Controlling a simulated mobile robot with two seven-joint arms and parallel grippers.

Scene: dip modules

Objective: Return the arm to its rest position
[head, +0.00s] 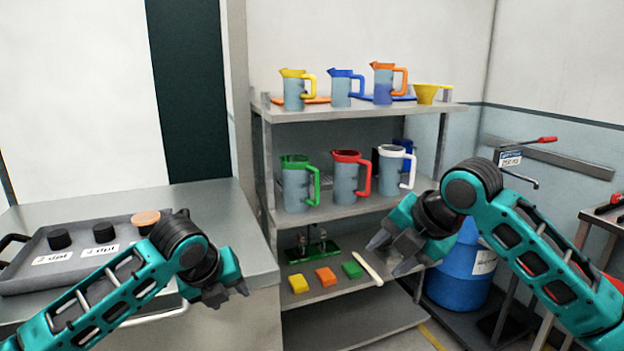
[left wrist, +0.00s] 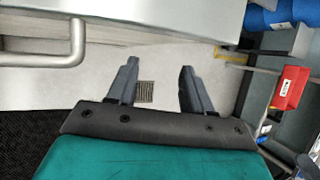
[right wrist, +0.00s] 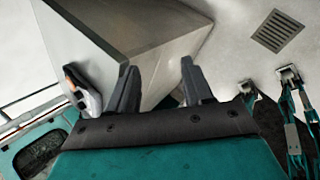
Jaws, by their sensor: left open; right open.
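My left arm comes in from the left in the head view, and its gripper (head: 226,293) hangs in front of the metal counter's right end. In the left wrist view the left gripper (left wrist: 157,85) has its two fingers apart with only floor between them. My right gripper (head: 392,254) is in front of the shelf's right side in the head view, pointing down and left. In the right wrist view the right gripper (right wrist: 158,88) has its fingers apart with nothing held between them.
A metal shelf (head: 340,112) holds several jugs, a yellow funnel (head: 426,94) and small coloured blocks. A grey tray (head: 20,284) with dark round pieces lies on the counter (head: 206,200). A blue drum (head: 462,274) stands behind my right arm. A counter handle (left wrist: 76,45) is near my left gripper.

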